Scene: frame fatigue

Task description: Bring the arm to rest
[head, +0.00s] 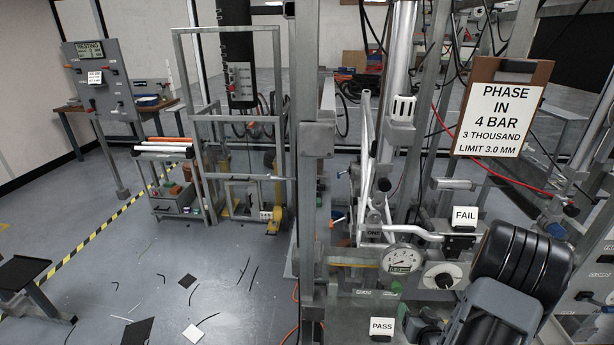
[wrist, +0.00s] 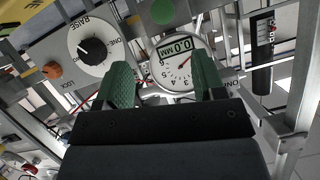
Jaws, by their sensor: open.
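My arm (head: 522,258) shows as a thick black rounded link at the lower right of the head view, close to the test rig. My gripper's jaws cannot be made out there. In the wrist view my gripper (wrist: 163,82) is open, with two green ribbed fingers apart and nothing held between them. Beyond the fingers is a round dial gauge (wrist: 181,68) reading 0.0 MM. The gauge also shows in the head view (head: 402,261). A knob marked RAISE (wrist: 95,48) is to the left of the fingers. I cannot tell whether a finger touches the panel.
A grey upright post (head: 306,150) stands close in front. FAIL (head: 465,215) and PASS (head: 382,327) cards sit on the rig near my arm. A clipboard (head: 500,106) hangs above. Open floor (head: 140,255) at left holds scattered dark strips and plates.

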